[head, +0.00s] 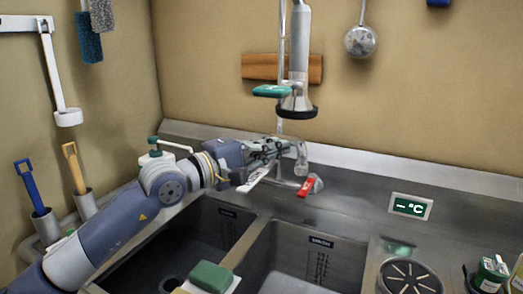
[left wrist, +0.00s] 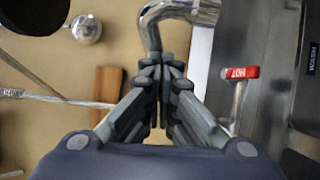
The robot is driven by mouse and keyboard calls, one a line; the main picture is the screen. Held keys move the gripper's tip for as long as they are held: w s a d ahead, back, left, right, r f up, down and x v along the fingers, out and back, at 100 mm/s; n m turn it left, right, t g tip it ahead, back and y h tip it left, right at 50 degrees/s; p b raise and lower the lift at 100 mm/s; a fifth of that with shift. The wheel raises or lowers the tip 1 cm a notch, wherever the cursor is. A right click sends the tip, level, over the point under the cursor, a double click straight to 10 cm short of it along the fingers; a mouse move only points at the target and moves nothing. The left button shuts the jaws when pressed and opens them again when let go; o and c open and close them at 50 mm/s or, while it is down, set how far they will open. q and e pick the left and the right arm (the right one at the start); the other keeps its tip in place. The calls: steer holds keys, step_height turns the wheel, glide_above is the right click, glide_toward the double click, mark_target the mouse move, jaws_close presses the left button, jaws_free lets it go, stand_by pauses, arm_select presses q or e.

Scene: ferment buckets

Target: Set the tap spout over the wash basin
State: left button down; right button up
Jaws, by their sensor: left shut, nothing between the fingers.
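The chrome tap spout (head: 301,158) rises at the back of the steel sink, behind two basins. In the left wrist view the curved spout (left wrist: 152,32) lies just beyond my fingertips. My left gripper (head: 284,148) is shut and empty beside the spout; its closed fingers (left wrist: 162,70) show close to the pipe, and I cannot tell whether they touch it. A left basin (head: 222,232) and a right basin (head: 345,262) lie in front. A WASH label (left wrist: 313,58) shows at the wrist view's right edge. My right gripper is not in view.
A red tap lever (head: 306,186), marked HOT in the wrist view (left wrist: 240,72), sits close by the spout. A spray head (head: 298,100) hangs above. A green sponge (head: 211,277) lies at the front. A temperature display (head: 410,207) stands right.

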arm_select(q)
steer(key=shift+s+d, duration=0.2)
steer(key=shift+d, duration=0.2)
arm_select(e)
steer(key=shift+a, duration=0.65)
arm_select(q)
steer(key=v, duration=1.2)
steer(key=shift+a, duration=0.25)
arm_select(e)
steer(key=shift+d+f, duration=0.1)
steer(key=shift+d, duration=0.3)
arm_select(q)
steer(key=shift+w, duration=0.15)
